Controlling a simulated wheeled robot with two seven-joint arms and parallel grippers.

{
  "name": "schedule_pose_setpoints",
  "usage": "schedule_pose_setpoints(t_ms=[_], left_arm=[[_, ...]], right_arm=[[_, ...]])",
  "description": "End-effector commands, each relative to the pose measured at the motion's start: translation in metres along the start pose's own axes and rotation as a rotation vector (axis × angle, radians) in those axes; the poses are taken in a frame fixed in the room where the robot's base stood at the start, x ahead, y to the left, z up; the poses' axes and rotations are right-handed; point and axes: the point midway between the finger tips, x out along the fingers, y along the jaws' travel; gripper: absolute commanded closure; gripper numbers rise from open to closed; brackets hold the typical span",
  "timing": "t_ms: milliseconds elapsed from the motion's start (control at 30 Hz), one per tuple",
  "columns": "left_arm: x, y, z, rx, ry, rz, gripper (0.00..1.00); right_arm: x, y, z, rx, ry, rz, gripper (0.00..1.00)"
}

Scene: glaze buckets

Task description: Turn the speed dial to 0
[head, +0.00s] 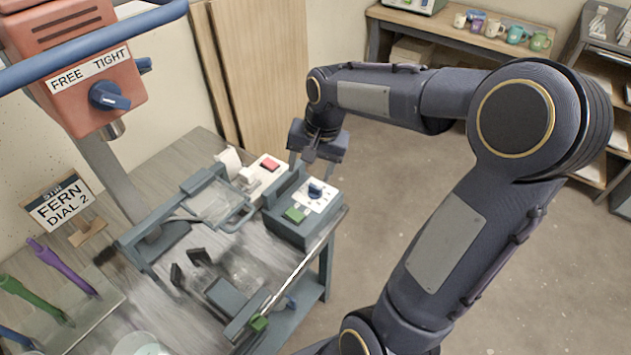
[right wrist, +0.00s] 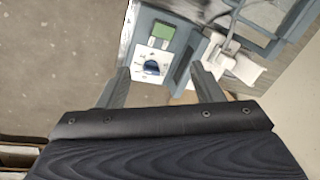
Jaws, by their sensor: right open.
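My right gripper (head: 312,161) is open and empty, just behind and above the dial in the head view. In the right wrist view the dial lies between the open fingers (right wrist: 160,71), apparently ahead of them. My left gripper is not in view.
A white box with a red button (head: 270,165) stands just left of the control box. A hinged clear guard (head: 212,200) is further left. The orange mixer head (head: 75,60) has a blue FREE/TIGHT knob. A sign (head: 62,203) reads "STIR FERN DIAL 2". Open floor lies right.

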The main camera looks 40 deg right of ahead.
Motion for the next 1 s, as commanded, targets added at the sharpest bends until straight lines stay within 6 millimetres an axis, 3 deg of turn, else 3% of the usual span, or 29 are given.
schedule_pose_setpoints(t_ms=[100, 200, 400, 633, 1000], left_arm=[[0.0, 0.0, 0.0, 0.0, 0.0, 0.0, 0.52], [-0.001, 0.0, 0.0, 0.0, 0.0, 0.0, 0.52], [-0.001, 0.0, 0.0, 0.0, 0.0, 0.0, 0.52], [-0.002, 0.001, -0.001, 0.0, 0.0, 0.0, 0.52], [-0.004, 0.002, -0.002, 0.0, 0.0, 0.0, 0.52]], right_arm=[[0.035, -0.001, -0.044, 0.153, -0.02, 0.08, 0.4], [0.063, 0.002, -0.072, 0.267, -0.025, 0.135, 0.4], [0.1, 0.01, -0.103, 0.408, -0.022, 0.199, 0.4], [0.121, 0.015, -0.107, 0.439, -0.022, 0.214, 0.4], [0.174, 0.025, -0.103, 0.435, -0.022, 0.212, 0.4]])
